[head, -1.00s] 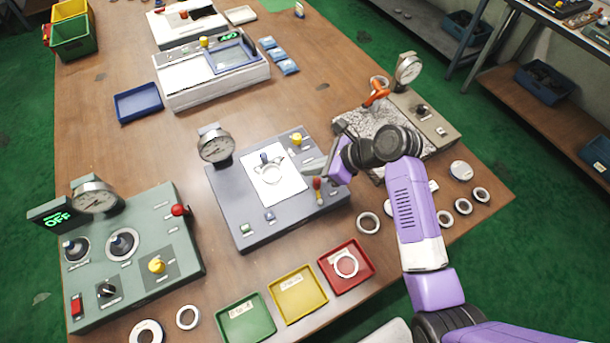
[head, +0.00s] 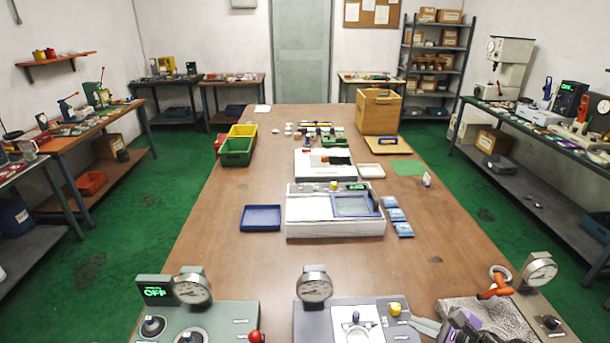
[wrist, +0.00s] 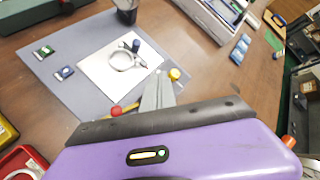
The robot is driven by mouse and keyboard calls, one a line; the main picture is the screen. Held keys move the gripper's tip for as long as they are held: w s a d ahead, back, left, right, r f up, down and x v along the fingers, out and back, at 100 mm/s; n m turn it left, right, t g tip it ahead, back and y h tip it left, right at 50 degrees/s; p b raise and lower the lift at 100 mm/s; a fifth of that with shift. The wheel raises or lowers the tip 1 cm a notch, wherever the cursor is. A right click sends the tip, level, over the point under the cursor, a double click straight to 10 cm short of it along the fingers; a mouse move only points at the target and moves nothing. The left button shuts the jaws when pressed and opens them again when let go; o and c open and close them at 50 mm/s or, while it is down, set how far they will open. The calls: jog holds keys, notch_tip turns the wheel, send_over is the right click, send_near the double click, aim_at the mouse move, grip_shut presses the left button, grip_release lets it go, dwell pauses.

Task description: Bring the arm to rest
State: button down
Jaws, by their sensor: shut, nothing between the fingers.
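My gripper (head: 424,326) shows at the bottom edge of the head view, with its purple wrist beside it. Its pale fingers are together and empty. In the wrist view the closed fingers (wrist: 157,92) are above the right edge of the grey station (wrist: 75,75), near its yellow knob (wrist: 175,74) and red-tipped lever (wrist: 117,110). A metal ring (wrist: 122,60) lies on the white plate of that station, apart from the fingers. Most of my arm is outside the head view.
Gauge stations stand at the near end of the table: a green one (head: 215,320) reading OFF, the grey one, and one with an orange clamp (head: 495,285). A white machine (head: 310,228) and blue tray (head: 261,218) stand further back. Bare wood lies between.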

jog(key=s+a+r+n+t+h+b, duration=0.1)
jog(key=s+a+n+b, duration=0.1)
jog(key=s+n, duration=0.6)
jog(key=s+a+n+t+h+b, duration=0.1)
jog(key=s+n, duration=0.6)
jog(key=s, duration=1.1)
jog(key=s+a+r+n+t+h+b, duration=0.1)
jog(key=s+a+n+t+h+b, duration=0.1)
jog(key=s+n, duration=0.6)
jog(key=s+a+t+b, duration=0.1)
jog(key=s+a+b, duration=0.1)
jog(key=s, duration=0.3)
jog(key=shift+s+r+n, duration=0.2)
jog(key=shift+r+n, duration=0.1)
jog(key=shift+b, duration=0.3)
